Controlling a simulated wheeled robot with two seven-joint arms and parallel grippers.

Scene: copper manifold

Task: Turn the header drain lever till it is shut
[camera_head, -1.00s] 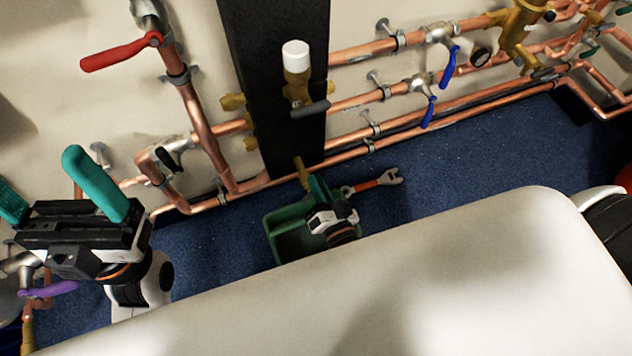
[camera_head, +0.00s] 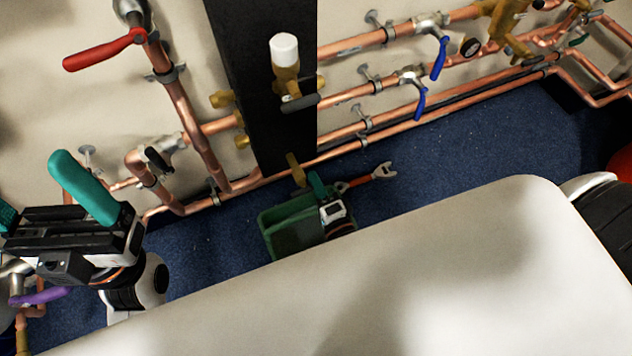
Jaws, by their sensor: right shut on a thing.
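My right gripper (camera_head: 317,184) is low near the foot of the black panel, by the green tray. Only a green finger and a small white and black part show; the rest is behind a large white surface in front. It is shut, beside a short brass fitting (camera_head: 296,168). The header drain lever is not clearly visible; it appears hidden at these jaws, and its angle cannot be told. My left gripper (camera_head: 45,185) is large at the left, its teal fingers wide apart, with nothing seen between them.
A green tray (camera_head: 273,240) and a red-handled wrench (camera_head: 383,171) are low in the middle. A red lever (camera_head: 105,50), blue levers (camera_head: 439,57) and copper pipes (camera_head: 187,110) line the wall. A purple lever (camera_head: 38,297) is below my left gripper.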

